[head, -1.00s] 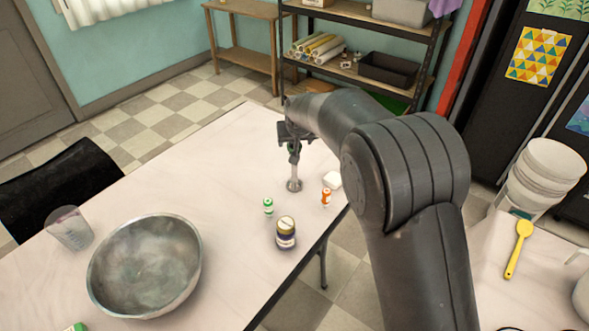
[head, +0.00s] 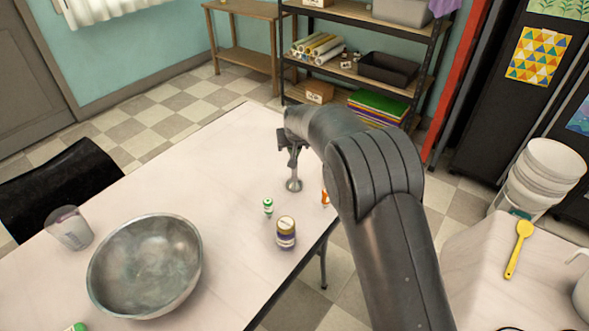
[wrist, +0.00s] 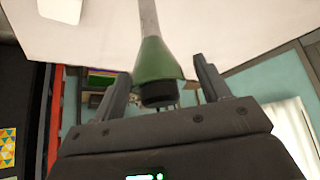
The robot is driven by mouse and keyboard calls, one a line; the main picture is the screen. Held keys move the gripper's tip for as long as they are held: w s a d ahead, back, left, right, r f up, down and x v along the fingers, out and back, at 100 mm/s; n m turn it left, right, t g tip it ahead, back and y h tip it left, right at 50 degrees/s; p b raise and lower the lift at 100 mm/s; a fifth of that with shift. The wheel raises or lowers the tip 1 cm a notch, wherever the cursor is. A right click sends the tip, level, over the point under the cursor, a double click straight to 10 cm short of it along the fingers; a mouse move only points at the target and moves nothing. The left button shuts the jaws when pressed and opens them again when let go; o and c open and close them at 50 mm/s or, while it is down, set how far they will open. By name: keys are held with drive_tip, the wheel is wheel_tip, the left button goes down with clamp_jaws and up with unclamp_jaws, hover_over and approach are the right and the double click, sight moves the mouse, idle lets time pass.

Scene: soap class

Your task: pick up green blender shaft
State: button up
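The green blender shaft (head: 294,180) stands upright on the white table, its metal bell end down. In the wrist view its green collar (wrist: 155,60) with a dark end lies between the fingers, and the grey stem runs on beyond it. My gripper (wrist: 163,82) is open around the collar end, with gaps on both sides. In the head view my gripper (head: 294,148) is at the top of the shaft and hides most of the green part.
A green-capped bottle (head: 268,206), a dark-labelled jar (head: 286,232) and a partly hidden orange bottle (head: 325,198) stand in front of the shaft. A metal bowl (head: 145,265) and a clear beaker (head: 70,229) are at left. The far left tabletop is clear.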

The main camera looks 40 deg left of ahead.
clamp_jaws()
idle(0.6)
drive_tip(key=shift+r, duration=0.1)
